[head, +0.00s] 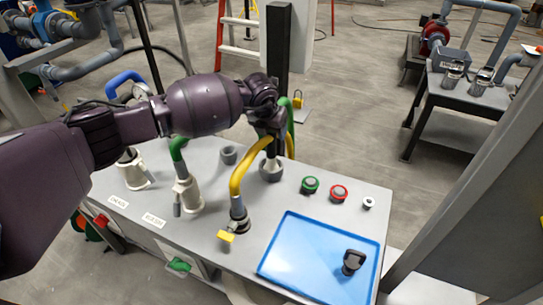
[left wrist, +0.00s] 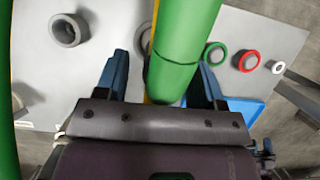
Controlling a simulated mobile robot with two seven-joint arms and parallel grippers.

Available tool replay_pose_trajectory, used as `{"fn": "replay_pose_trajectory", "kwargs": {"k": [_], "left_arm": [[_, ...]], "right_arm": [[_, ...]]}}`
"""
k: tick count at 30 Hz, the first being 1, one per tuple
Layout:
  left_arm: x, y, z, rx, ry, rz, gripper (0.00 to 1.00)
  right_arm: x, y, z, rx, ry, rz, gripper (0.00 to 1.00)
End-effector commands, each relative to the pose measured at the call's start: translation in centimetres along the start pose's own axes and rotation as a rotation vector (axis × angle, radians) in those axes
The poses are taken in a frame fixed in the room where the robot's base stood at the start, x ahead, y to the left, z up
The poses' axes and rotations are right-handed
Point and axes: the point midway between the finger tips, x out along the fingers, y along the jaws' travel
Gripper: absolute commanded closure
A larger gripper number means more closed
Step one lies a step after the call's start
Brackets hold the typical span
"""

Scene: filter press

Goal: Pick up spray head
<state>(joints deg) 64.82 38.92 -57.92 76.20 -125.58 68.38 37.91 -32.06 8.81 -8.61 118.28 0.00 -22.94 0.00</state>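My left gripper (head: 272,140) is above the back of the grey panel in the head view. In the left wrist view its two blue fingers (left wrist: 162,75) stand wide apart. A thick green tube (left wrist: 178,68) shows between them, close to the camera; I see no finger closed on it. Under the gripper a grey fitting (head: 271,171) stands on the panel, its top partly hidden; it may be the spray head's seat. A black knob-like part (head: 353,262) lies in the blue tray (head: 290,262). I cannot tell which part is the spray head. My right gripper is not in view.
Yellow (head: 240,178) and green hoses with couplings rise from the panel (head: 205,225). An empty grey ring (head: 229,155) stands left of the gripper. A dark post (head: 277,45) stands behind the panel.

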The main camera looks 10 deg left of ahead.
Motion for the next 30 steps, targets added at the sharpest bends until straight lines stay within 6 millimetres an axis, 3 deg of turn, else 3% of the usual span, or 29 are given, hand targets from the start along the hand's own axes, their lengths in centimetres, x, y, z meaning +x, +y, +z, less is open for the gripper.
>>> {"fn": "replay_pose_trajectory", "kwargs": {"k": [1, 12, 23, 30], "left_arm": [[0.0, 0.0, 0.0, 0.000, 0.000, 0.000, 0.45], [0.0, 0.0, 0.0, 0.000, 0.001, 0.000, 1.00], [-0.3, 0.0, 0.1, 0.000, -0.001, 0.000, 1.00], [-3.4, 0.1, 1.5, 0.000, -0.006, 0.001, 1.00]], "right_arm": [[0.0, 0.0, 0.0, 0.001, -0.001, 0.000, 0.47], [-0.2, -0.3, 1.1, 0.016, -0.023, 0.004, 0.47], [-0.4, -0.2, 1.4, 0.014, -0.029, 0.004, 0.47], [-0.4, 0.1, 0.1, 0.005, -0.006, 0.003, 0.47]]}}
